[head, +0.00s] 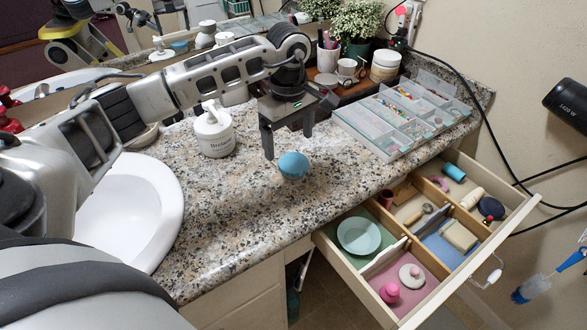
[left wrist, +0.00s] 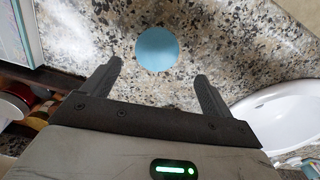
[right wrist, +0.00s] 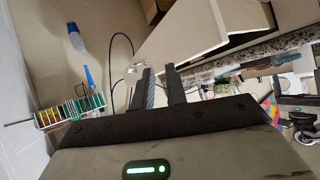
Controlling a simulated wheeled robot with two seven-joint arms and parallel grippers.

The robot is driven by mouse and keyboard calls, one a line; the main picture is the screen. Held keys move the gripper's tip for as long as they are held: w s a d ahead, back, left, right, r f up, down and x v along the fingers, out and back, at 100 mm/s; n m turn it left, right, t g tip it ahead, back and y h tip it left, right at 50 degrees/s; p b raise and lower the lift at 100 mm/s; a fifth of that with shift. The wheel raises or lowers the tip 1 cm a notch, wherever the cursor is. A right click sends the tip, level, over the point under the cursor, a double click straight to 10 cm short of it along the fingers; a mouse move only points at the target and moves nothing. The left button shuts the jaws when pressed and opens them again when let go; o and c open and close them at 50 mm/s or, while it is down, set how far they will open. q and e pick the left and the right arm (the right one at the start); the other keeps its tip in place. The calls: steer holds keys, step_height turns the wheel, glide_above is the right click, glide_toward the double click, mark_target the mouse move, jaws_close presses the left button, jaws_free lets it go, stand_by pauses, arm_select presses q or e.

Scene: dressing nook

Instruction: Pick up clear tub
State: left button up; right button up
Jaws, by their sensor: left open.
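No tub with plainly clear walls shows. A small round light-blue item (head: 293,165), perhaps the tub seen by its lid, stands alone on the speckled counter. It shows as a blue disc in the left wrist view (left wrist: 157,49). My left gripper (head: 289,147) is open and empty, its fingers pointing down just behind and above this item, apparently not touching it. In the left wrist view the disc lies beyond the fingertips, between their lines. My right gripper (right wrist: 158,68) has its fingers close together with a narrow gap and nothing seen between them, away from the counter.
A white lidded container (head: 214,135) stands left of my left gripper. A clear compartment organizer (head: 385,147) lies to the right. A sink (head: 125,215) is at the left. An open divided drawer (head: 345,268) juts out below, holding small items. Bare counter lies in front of the blue item.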

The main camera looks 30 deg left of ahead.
mark_target(292, 161)
arm_select(q)
steer(key=f, duration=0.5)
steer(key=shift+w+d+f, duration=0.2)
steer(key=shift+d+f, duration=0.05)
steer(key=shift+f, duration=0.05)
steer(key=c, duration=1.1)
